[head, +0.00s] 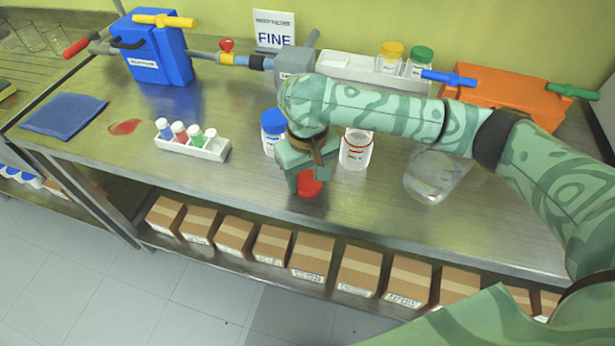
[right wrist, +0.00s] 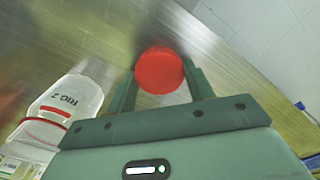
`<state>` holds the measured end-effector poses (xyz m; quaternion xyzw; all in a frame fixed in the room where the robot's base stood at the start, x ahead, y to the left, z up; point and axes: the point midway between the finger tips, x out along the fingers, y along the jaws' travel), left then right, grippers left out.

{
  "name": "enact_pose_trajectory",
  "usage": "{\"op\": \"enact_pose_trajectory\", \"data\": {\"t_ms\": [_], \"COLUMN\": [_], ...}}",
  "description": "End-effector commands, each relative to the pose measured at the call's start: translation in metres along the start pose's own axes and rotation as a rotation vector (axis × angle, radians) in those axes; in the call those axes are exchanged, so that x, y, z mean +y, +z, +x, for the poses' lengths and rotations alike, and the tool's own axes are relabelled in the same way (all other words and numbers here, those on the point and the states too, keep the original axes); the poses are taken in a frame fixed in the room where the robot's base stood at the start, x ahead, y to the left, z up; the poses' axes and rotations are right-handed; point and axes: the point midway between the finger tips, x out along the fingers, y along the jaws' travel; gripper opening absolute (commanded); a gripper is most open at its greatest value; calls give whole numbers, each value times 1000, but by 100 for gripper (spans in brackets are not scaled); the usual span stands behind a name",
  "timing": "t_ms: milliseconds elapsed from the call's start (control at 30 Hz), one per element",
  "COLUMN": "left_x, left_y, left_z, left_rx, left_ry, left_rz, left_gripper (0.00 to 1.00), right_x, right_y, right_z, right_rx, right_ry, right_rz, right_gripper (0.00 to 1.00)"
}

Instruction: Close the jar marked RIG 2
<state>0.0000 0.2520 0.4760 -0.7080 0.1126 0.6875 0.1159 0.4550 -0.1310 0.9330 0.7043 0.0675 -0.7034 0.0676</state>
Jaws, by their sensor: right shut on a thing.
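The jar marked RIG 2 (right wrist: 62,104) is clear with white contents and red bands, and its label reads in the right wrist view. In the head view the jar (head: 356,149) stands upright on the bench without a lid, just right of my right gripper. My right gripper (head: 304,182) points down and is shut on a red lid (head: 309,184). In the right wrist view the round red lid (right wrist: 160,71) sits between the two fingers (right wrist: 162,85). I cannot tell whether the lid touches the bench. My left gripper is not in view.
A blue-lidded jar (head: 272,132) stands close left of my right gripper. A white rack of small capped vials (head: 193,149) is further left. A glass vessel (head: 436,175) stands to the right under my arm. The bench's front edge (head: 330,232) is close.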

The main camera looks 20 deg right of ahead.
Motion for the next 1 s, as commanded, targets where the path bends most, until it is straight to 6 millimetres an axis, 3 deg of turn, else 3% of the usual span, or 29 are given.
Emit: {"op": "enact_pose_trajectory", "data": {"t_ms": [167,367,633,800,1000], "left_x": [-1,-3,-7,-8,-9], "left_y": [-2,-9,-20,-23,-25], "left_z": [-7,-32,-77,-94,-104], "left_rx": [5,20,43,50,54], "left_ry": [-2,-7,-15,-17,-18], "left_rz": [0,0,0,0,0], "left_gripper": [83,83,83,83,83], "right_x": [0,0,-29,-54,-72], "right_y": [0,0,42,78,104], "right_z": [-10,-42,-103,-117,-127], "right_rx": [2,4,6,1,-1], "right_ry": [1,2,2,0,0], "right_rz": [0,1,-4,-4,-1], "right_gripper": [31,31,31,31,31]}}
